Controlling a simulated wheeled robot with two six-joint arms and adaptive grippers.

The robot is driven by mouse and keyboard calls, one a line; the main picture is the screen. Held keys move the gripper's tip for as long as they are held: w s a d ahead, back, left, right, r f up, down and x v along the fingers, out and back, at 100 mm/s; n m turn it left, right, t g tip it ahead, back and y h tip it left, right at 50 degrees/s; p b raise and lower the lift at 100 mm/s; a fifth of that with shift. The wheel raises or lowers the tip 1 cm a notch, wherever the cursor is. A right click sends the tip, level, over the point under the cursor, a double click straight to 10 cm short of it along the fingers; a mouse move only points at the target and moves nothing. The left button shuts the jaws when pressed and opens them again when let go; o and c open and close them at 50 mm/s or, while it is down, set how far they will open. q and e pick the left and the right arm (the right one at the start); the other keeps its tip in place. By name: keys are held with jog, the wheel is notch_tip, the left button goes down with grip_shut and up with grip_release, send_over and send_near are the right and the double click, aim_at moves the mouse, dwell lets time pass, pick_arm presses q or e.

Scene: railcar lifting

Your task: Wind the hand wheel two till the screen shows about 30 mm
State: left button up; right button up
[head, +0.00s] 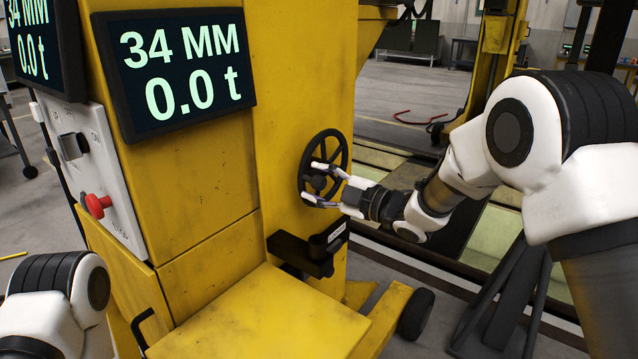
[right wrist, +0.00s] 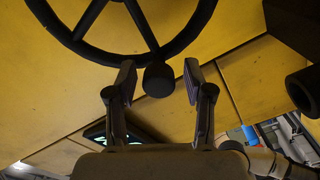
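The black hand wheel (head: 318,183) is mounted on the side of the yellow lifting column. It also shows in the right wrist view (right wrist: 188,34), with its rim and spokes at the top. My right gripper (head: 325,184) is at the wheel with its fingers apart. In the right wrist view, the wheel's dark round knob (right wrist: 158,80) lies between the two fingertips, with a gap on each side. The screen (head: 180,66) on the column reads 34 MM and 0.0 t. Part of my left arm shows at the lower left; its gripper is out of view.
A second screen (head: 40,45) is cut off at the left. Below it, a grey control panel (head: 95,165) carries a red knob (head: 97,205). A black bracket (head: 305,250) sticks out below the wheel. The yellow base (head: 265,320) reaches forward underneath.

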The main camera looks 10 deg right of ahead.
jog(key=v, duration=1.2)
